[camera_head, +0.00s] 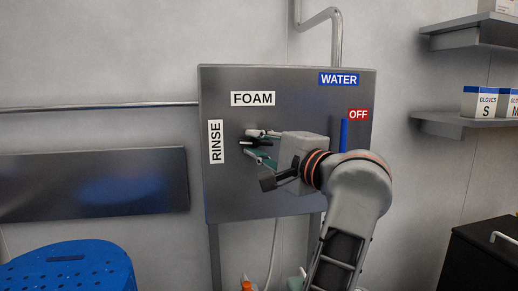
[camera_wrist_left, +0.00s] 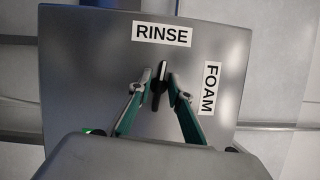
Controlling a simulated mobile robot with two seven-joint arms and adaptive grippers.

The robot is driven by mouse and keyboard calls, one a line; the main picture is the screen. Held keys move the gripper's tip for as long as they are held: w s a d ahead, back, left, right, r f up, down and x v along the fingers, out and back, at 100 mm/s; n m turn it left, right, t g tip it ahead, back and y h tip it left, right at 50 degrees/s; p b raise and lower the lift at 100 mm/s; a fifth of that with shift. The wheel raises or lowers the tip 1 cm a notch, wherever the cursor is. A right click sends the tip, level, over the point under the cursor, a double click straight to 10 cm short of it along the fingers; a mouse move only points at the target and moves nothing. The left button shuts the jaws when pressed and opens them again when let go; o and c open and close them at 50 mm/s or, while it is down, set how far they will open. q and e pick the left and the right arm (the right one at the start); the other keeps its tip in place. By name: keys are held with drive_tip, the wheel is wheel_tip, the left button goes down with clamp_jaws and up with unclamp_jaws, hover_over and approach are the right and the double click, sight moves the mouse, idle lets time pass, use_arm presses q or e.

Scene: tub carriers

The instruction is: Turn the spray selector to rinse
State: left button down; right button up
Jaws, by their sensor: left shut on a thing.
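The steel panel (camera_head: 225,190) carries a RINSE label (camera_head: 215,142) on its left and a FOAM label (camera_head: 252,98) above. The black spray selector (camera_head: 262,143) lies roughly level in the head view, its end toward RINSE. In the left wrist view the selector (camera_wrist_left: 158,88) stands nearly upright, its top end toward the RINSE label (camera_wrist_left: 161,34). My left gripper (camera_head: 252,142) is shut on it, with a green-backed finger on each side. The gripper partly hides the selector in the head view. My right gripper is not in view.
A blue lever (camera_head: 344,135) stands right of my left gripper, below the WATER (camera_head: 338,79) and OFF (camera_head: 358,114) labels. A blue perforated seat (camera_head: 70,268) is at lower left. Shelves (camera_head: 470,125) with glove boxes are at right. The wall left of the panel has a rail (camera_head: 100,107).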

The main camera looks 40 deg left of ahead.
use_arm(q)
drive_tip(key=shift+f+n, duration=0.15)
drive_tip(key=shift+n, duration=0.55)
drive_tip(key=c, duration=1.8)
unclamp_jaws()
drive_tip(key=shift+c, duration=0.2)
drive_tip(key=shift+r, duration=0.25)
